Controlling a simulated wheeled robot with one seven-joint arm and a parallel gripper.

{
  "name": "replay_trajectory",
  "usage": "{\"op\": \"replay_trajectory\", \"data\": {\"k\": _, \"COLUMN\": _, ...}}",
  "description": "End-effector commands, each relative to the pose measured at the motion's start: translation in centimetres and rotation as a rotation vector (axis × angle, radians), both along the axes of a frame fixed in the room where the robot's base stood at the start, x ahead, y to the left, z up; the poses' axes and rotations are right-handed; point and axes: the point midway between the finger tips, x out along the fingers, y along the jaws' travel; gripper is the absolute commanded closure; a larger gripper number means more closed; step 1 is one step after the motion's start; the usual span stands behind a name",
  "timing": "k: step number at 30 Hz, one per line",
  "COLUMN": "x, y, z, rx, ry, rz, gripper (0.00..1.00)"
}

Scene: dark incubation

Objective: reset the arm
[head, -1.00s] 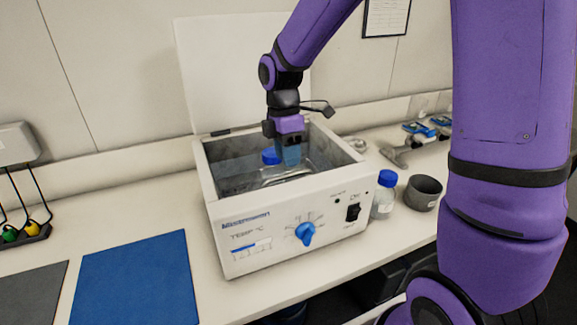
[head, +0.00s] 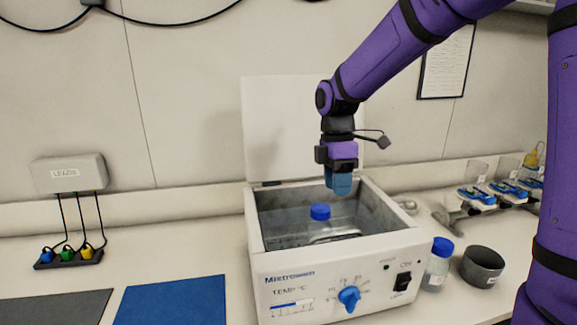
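My purple arm reaches in from the upper right. My gripper (head: 338,184) hangs pointing down above the water bath (head: 262,262), near its back right part. Its blue fingertips look close together, but I cannot tell whether they are open or shut. The bath is a white box with an open grey basin, its lid (head: 290,125) raised at the back. A clear bottle with a blue cap (head: 320,212) lies or stands inside the basin, below and left of my gripper and apart from it.
A blue-capped bottle (head: 437,265) and a dark grey cup (head: 482,266) stand right of the bath. Several blue-topped instruments (head: 478,196) sit further right. A blue mat (head: 172,301) and a dark grey mat (head: 58,308) lie left. A wall box (head: 68,173) has cables to coloured plugs.

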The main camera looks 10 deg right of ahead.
Motion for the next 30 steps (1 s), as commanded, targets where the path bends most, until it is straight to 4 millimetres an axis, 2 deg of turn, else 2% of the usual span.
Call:
{"op": "replay_trajectory", "data": {"k": 5, "x": -1.2, "y": -0.4, "z": 1.3, "rx": -0.02, "ry": -0.039, "rz": -0.079, "gripper": 0.62}}
{"op": "replay_trajectory", "data": {"k": 8, "x": -2.9, "y": -1.1, "z": 3.0, "rx": -0.041, "ry": -0.092, "rz": -0.196, "gripper": 0.62}}
{"op": "replay_trajectory", "data": {"k": 18, "x": -10.4, "y": -3.6, "z": 8.0, "rx": -0.054, "ry": -0.3, "rz": -0.709, "gripper": 0.62}}
{"op": "replay_trajectory", "data": {"k": 24, "x": -15.1, "y": -4.9, "z": 9.6, "rx": -0.002, "ry": -0.403, "rz": -1.013, "gripper": 0.62}}
{"op": "replay_trajectory", "data": {"k": 30, "x": -19.5, "y": -6.1, "z": 10.1, "rx": 0.091, "ry": -0.477, "rz": -1.308, "gripper": 0.62}}
